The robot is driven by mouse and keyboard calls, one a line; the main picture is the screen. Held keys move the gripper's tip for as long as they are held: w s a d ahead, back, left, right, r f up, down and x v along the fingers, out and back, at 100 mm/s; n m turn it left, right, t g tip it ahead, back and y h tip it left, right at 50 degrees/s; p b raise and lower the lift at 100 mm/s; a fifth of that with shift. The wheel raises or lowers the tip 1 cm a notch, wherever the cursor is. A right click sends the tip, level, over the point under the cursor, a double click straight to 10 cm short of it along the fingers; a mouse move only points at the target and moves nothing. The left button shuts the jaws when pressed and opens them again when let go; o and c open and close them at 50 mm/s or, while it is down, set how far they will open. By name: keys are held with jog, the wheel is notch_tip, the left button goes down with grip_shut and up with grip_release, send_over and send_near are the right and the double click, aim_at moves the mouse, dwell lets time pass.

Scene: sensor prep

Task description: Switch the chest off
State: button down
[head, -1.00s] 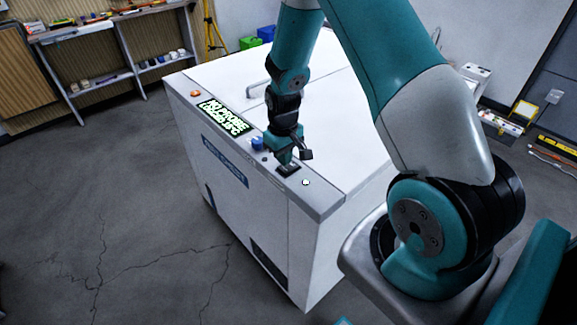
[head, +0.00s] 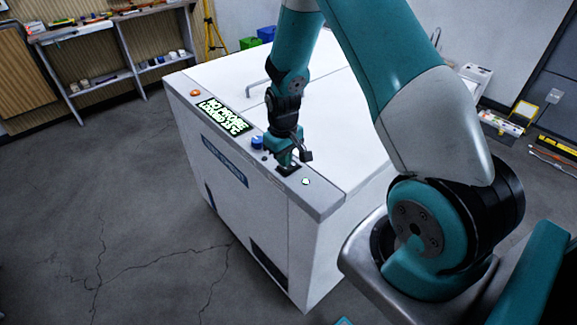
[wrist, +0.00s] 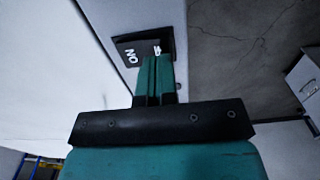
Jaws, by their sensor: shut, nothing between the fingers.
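The white chest (head: 322,130) stands in the middle of the head view, with a control strip along its near top edge. The strip carries an orange lamp (head: 195,93), a lit green text display (head: 224,117), a blue knob (head: 257,142), a black rocker switch (head: 289,170) and a small pale round light (head: 306,182). My gripper (wrist: 159,62) is shut and empty, its fingertips at the switch. In the wrist view the switch (wrist: 130,53) shows "ON" lettering on its left part; the fingertips overlap its lower edge. I cannot tell whether they touch it.
A handle (head: 257,87) rises from the chest lid. Shelves (head: 108,80) stand at the back left, beside a yellow tripod (head: 212,38). Green and blue bins (head: 250,42) lie behind the chest. The cracked floor (head: 120,210) at front left is clear.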

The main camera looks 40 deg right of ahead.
jog(key=shift+f+b, duration=0.6)
jog(key=shift+f, duration=0.3)
jog(key=shift+r+p, duration=2.8)
jog(key=shift+r, duration=0.8)
jog(key=s+a+r+n+y+b, duration=0.1)
jog(key=s+a+r, duration=0.2)
jog(key=a+r, duration=0.35)
jog(key=s+a+r+n+y+b, duration=0.1)
jog(key=s+a+r+n+b, duration=0.1)
jog(key=a+r, duration=0.45)
jog(key=s+a+r+n+y+b, duration=0.1)
jog(key=s+a+r, duration=0.3)
jog(key=s, duration=0.4)
jog(key=s+a+r+n+y+b, duration=0.1)
jog(key=s+a+r, duration=0.3)
jog(key=s, duration=0.5)
jog(key=shift+a+n, duration=0.7)
jog(key=shift+n, duration=0.1)
